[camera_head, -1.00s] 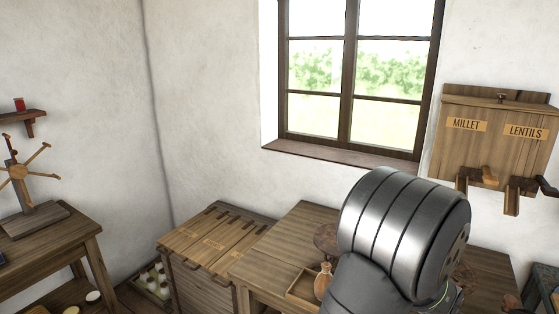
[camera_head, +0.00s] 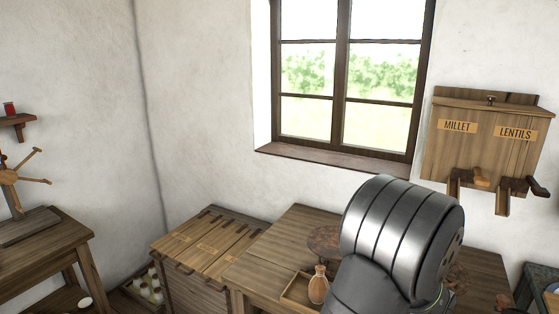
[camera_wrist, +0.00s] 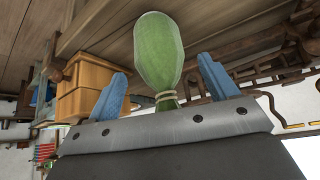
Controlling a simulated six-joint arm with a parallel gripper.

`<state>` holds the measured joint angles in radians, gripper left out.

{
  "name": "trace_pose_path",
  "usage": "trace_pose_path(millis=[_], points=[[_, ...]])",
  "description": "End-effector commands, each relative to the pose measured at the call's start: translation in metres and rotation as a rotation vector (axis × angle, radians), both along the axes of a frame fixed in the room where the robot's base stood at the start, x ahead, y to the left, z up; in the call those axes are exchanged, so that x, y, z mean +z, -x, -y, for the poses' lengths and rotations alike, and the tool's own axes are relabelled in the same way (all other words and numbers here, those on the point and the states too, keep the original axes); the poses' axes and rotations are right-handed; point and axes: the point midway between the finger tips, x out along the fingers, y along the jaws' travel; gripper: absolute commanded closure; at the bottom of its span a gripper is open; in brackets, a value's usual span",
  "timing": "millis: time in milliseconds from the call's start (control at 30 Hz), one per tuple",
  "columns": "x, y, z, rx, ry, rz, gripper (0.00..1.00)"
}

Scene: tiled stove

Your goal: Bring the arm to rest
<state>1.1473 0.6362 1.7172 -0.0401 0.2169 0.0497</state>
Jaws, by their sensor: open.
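My gripper (camera_wrist: 162,68) shows in the wrist view as two blue fingers spread apart. A green, rounded, bottle-like thing (camera_wrist: 158,45) with a pale tie round its narrow neck shows between them. Gaps show on both sides of it, and neither finger visibly touches it. Its lower end is hidden by the grey edge of my gripper. In the head view, my dark metal arm rises in front of the table at the lower right. My fingers are hidden there.
A wooden table (camera_head: 262,262) holds a tray (camera_head: 289,292) with a tan bottle (camera_head: 318,285). A slatted wooden chest (camera_head: 192,250) stands left of it. A wall bin (camera_head: 490,145) labelled MILLET and LENTILS hangs at the right.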

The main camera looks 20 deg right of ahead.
Motion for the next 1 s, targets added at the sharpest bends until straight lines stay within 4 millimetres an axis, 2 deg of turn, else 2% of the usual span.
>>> trace_pose_path(millis=[267,300,500,700,1000], points=[[-0.038,-0.008,0.019,0.0,-0.003,-0.001,0.21],[-0.023,-0.008,0.02,-0.001,0.005,0.003,0.21],[0.012,-0.008,0.019,0.0,0.003,0.001,0.21],[0.021,0.012,0.017,-0.001,0.001,0.0,0.21],[0.023,0.016,0.016,0.0,0.0,0.0,0.21]])
